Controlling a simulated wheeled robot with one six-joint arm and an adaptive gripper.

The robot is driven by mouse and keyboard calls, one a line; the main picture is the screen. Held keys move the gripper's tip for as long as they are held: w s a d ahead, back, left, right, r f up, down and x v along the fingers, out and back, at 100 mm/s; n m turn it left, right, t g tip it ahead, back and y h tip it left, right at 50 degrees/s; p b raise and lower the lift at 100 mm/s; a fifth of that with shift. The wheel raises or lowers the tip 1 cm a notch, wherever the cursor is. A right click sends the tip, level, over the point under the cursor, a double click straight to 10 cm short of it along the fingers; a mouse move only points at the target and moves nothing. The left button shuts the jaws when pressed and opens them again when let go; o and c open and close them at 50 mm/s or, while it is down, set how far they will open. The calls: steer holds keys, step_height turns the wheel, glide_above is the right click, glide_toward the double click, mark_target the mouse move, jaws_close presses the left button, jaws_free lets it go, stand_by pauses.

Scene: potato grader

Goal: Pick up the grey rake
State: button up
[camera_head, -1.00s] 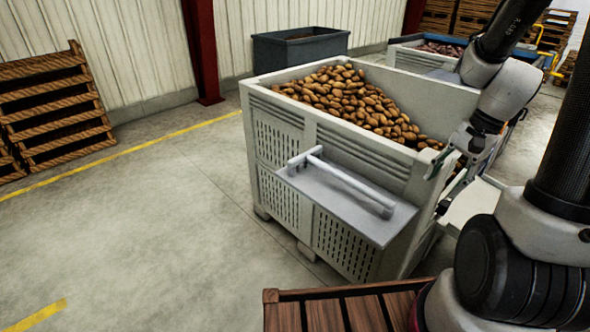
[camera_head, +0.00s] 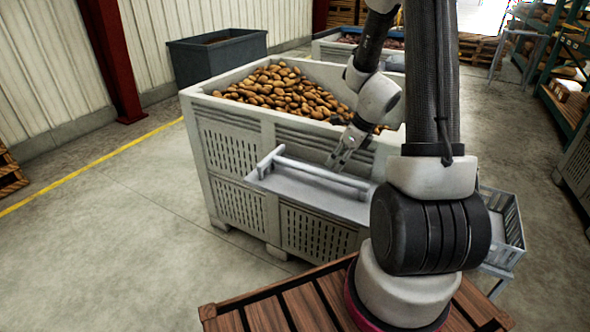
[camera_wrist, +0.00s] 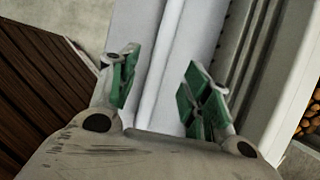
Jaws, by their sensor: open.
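The grey rake (camera_head: 318,173) lies on the flat ledge (camera_head: 298,191) on the front of the potato crate, its head at the left end and its handle running right. My gripper (camera_head: 336,163) is open above the ledge, near the handle toward its right part. In the wrist view the green-padded fingers of my gripper (camera_wrist: 160,88) are spread apart, and the rake's handle (camera_wrist: 168,65) runs between and beyond them. The fingers hold nothing; whether they touch the handle cannot be told. The handle's near end is hidden behind the gripper body in the wrist view.
The grey crate (camera_head: 240,122) full of potatoes (camera_head: 283,91) rises behind the ledge. A wooden pallet surface (camera_head: 275,312) is in front. A grey basket (camera_head: 508,228) stands at the right. A dark bin (camera_head: 218,55) stands behind. Open floor lies to the left.

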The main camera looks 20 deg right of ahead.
mark_target(331, 174)
steer(key=x, duration=0.7)
steer(key=shift+d+f, duration=0.15)
steer(key=shift+f, duration=0.25)
steer(key=shift+c, duration=0.2)
jaws_close()
